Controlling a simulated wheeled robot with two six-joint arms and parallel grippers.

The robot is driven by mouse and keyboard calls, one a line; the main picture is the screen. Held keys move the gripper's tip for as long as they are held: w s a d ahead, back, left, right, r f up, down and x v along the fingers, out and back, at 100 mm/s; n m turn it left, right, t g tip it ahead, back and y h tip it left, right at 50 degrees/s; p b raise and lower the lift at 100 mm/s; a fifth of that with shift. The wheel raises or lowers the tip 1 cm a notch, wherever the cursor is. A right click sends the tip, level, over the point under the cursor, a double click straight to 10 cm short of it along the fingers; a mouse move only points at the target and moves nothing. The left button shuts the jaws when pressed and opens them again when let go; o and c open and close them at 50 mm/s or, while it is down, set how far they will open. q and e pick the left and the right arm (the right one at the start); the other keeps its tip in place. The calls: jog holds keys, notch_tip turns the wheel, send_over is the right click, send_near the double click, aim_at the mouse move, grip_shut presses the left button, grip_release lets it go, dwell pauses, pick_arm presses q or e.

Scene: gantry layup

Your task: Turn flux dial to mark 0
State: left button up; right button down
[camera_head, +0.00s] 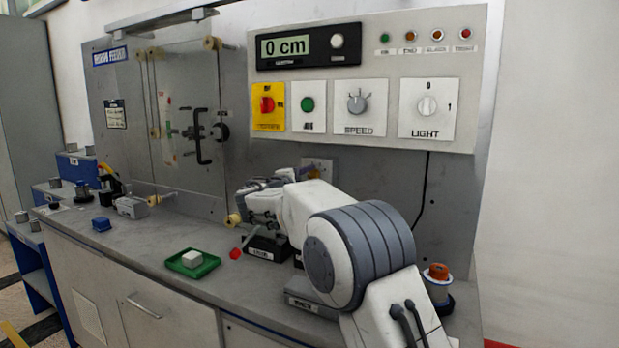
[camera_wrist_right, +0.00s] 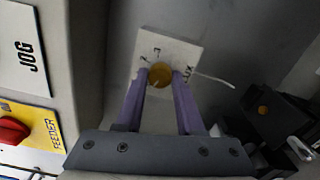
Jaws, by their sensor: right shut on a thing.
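The flux dial is a round amber knob (camera_wrist_right: 160,75) on a white plate (camera_wrist_right: 184,50) fixed to the grey panel in the right wrist view. The plate's dark lettering shows at an angle and I cannot read the marks surely. My right gripper (camera_wrist_right: 163,77) has its two purple fingers on either side of the knob, shut on it. Where the dial points I cannot tell. My left gripper is not in view.
Above hangs a control box (camera_head: 375,60) with a display reading 0 cm, buttons and the SPEED and LIGHT knobs.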

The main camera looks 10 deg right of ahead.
dwell(0.5)
jog(key=c, duration=0.5)
grip_release()
jog(key=b+v, duration=0.1)
jog(key=v, duration=0.9)
jog(key=shift+s+a+b, duration=0.15)
jog(key=shift+s+b, duration=0.05)
jog(key=shift+b, duration=0.15)
